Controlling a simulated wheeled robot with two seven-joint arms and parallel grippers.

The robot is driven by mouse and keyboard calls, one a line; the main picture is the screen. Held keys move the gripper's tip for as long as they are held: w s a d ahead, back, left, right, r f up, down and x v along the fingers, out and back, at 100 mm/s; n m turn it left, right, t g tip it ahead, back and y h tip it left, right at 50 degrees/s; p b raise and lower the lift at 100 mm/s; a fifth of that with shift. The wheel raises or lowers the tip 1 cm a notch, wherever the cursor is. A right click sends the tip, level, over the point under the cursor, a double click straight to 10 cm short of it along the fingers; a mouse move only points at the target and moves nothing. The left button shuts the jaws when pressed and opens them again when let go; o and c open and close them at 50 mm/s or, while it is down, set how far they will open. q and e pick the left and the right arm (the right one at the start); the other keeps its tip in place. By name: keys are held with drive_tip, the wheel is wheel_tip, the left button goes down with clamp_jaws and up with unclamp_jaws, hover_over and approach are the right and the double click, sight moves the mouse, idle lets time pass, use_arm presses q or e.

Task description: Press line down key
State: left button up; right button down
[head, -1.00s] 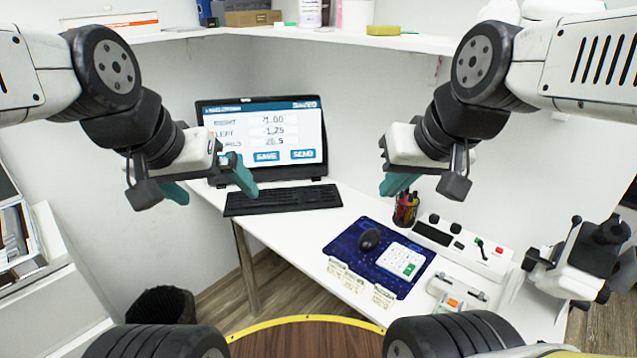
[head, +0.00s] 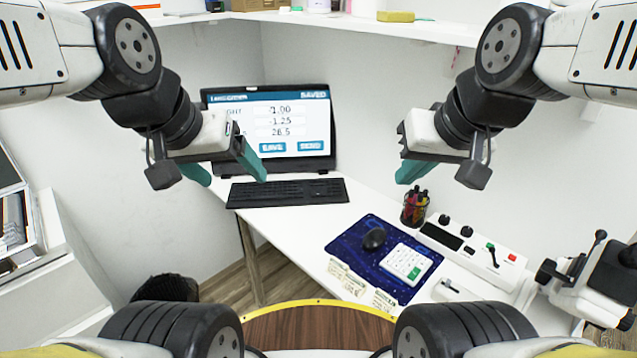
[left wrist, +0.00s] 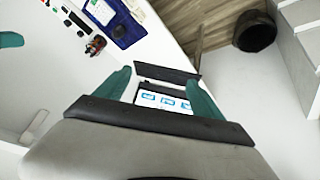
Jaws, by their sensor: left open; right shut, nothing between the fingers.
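A white keypad (head: 407,263) with small pale keys and one green key lies on the dark blue mat (head: 343,250) on the desk. Its key labels are too small to read, so I cannot tell which is the line down key. My left gripper (head: 226,172) is open and empty, in front of the screen in the head view. Its teal fingers stand apart in the left wrist view (left wrist: 160,88). My right gripper (head: 411,171) is shut and empty, up and behind the keypad in the picture. Neither gripper touches the keypad.
A black mouse (head: 373,239) lies beside the keypad, and paper cards (head: 347,277) lie at the mat's front edge. A pen cup (head: 414,208) and white control console (head: 470,245) stand behind and right. A laptop-like screen (head: 280,130) and black keyboard (head: 287,193) are at the back left.

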use_arm(q)
clamp_jaws()
idle(1.4)
